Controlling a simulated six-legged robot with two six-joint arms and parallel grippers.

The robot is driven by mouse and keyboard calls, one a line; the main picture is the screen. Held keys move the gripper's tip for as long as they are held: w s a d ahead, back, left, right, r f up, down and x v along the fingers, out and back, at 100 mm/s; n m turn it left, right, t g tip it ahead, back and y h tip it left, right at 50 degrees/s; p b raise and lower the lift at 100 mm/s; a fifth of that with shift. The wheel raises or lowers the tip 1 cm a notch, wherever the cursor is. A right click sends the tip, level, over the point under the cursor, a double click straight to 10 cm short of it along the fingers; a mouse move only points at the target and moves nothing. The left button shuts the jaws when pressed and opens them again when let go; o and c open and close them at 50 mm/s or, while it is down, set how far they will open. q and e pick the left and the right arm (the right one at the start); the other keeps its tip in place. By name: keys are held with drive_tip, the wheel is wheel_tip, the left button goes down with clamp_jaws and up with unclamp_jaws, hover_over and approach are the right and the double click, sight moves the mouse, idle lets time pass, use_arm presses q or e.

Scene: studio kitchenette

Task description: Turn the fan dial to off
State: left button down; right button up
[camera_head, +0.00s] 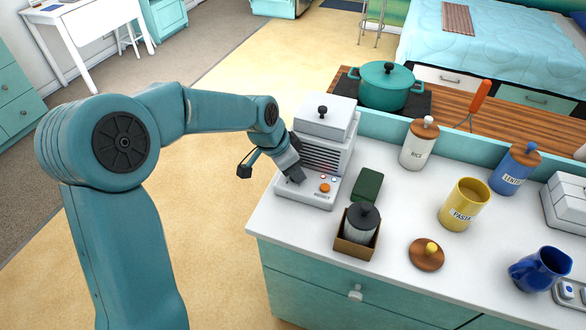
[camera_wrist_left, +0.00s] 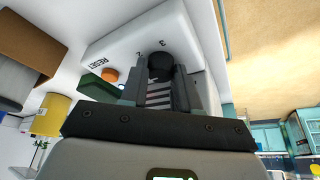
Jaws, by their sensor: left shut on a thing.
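The fan dial (camera_wrist_left: 160,66) is a dark round knob on the white front panel of a white appliance (camera_head: 325,131) with a slatted front; figures 2 and 3 are printed near it. My left gripper (camera_head: 296,176) reaches the panel from the left. In the left wrist view its fingers (camera_wrist_left: 158,88) are shut on the dial, one on each side. The dial's pointer cannot be made out, and in the head view the gripper hides the dial. An orange reset button (camera_head: 325,188) sits beside it. My right gripper is not in view.
A dark green block (camera_head: 367,185) and a brown box (camera_head: 341,246) holding a dark-lidded jar stand right of the appliance. Rice (camera_head: 417,148) and pasta (camera_head: 463,207) canisters, a wooden lid (camera_head: 426,254) and a blue jug (camera_head: 537,270) stand farther right. Clear floor lies left of the counter.

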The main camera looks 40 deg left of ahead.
use_arm(q)
drive_tip(key=n+y+b, duration=0.1)
drive_tip(key=n+b, duration=0.1)
drive_tip(key=n, duration=0.1)
drive_tip(key=shift+d+f+t, duration=0.1)
drive_tip(key=shift+f+t, duration=0.05)
drive_tip(key=shift+t, duration=0.15)
drive_tip(key=n+y+b, duration=0.1)
drive_tip(key=n+b, duration=0.1)
drive_tip(key=n+y+b, duration=0.1)
drive_tip(key=n+b, duration=0.1)
drive_tip(key=n, duration=0.1)
drive_tip(key=shift+d+f, duration=0.1)
drive_tip(key=shift+d, duration=0.05)
drive_tip(key=n+y+b, duration=0.1)
drive_tip(key=n+b, duration=0.1)
drive_tip(key=shift+n+b, duration=0.3)
drive_tip(key=shift+n, duration=0.1)
drive_tip(key=shift+d+n+g+y+b, duration=0.1)
drive_tip(key=shift+n+g+y+b, duration=0.3)
drive_tip(key=shift+n, duration=0.4)
drive_tip(key=shift+w+r+n+g+y+b, duration=0.15)
drive_tip(key=shift+n+b, duration=0.1)
drive_tip(key=shift+n, duration=0.35)
drive_tip(key=shift+s+r+n+g+y+b, duration=0.1)
drive_tip(key=shift+n+g+y+b, duration=0.1)
drive_tip(key=shift+n, duration=0.4)
drive_tip(key=shift+n+g+y, duration=0.25)
drive_tip(key=shift+n+g, duration=0.1)
drive_tip(key=shift+n, duration=0.75)
